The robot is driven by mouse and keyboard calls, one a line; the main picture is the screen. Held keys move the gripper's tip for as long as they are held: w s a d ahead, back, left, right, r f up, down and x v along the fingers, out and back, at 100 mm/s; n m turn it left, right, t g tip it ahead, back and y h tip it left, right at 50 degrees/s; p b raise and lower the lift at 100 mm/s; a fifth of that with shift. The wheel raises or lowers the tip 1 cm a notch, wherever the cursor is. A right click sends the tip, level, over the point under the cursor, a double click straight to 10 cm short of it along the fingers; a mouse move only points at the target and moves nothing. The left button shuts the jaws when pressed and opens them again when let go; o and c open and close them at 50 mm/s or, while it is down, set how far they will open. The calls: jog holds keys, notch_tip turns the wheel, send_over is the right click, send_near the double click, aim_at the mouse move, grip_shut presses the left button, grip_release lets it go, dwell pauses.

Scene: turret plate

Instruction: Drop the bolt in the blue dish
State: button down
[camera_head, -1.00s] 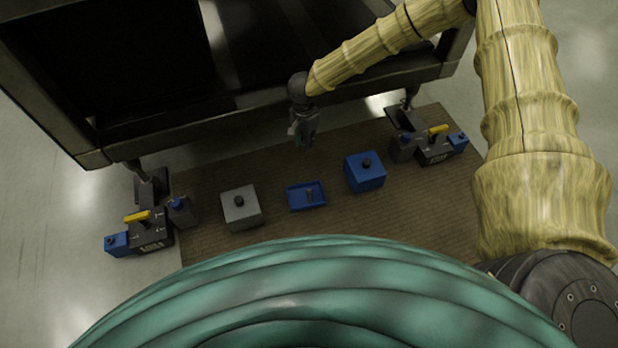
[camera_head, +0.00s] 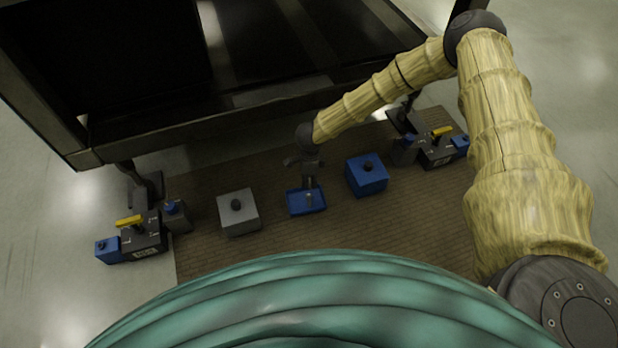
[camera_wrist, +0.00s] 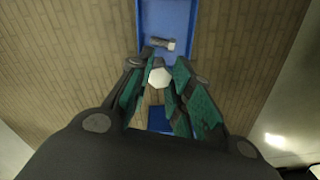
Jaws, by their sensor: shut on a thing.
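The blue dish (camera_head: 294,204) lies on the brown mat between a grey block and a blue block. A small metal bolt lies inside it, clear in the wrist view (camera_wrist: 163,43). My gripper (camera_head: 310,182) is just behind and above the dish in the head view. In the wrist view my gripper (camera_wrist: 158,85) has its green-padded fingers shut on a pale hexagonal bolt head (camera_wrist: 159,77). The shank of this held bolt is hidden. The dish (camera_wrist: 150,22) shows beyond the fingertips at the top of the wrist view.
A grey block (camera_head: 239,216) and a blue block (camera_head: 368,178), each with a dark knob, flank the dish. Dark fixtures with yellow handles stand left (camera_head: 143,236) and right (camera_head: 436,154). A large dark table (camera_head: 250,110) is behind. The mat (camera_head: 250,262) in front is bare.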

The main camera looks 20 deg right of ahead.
jog(key=shift+f+b, duration=2.25)
jog(key=shift+f, duration=0.5)
jog(key=c, duration=1.2)
grip_release()
jog(key=shift+r, duration=0.1)
notch_tip(320, 180, up, 12)
jog(key=shift+r, duration=0.1)
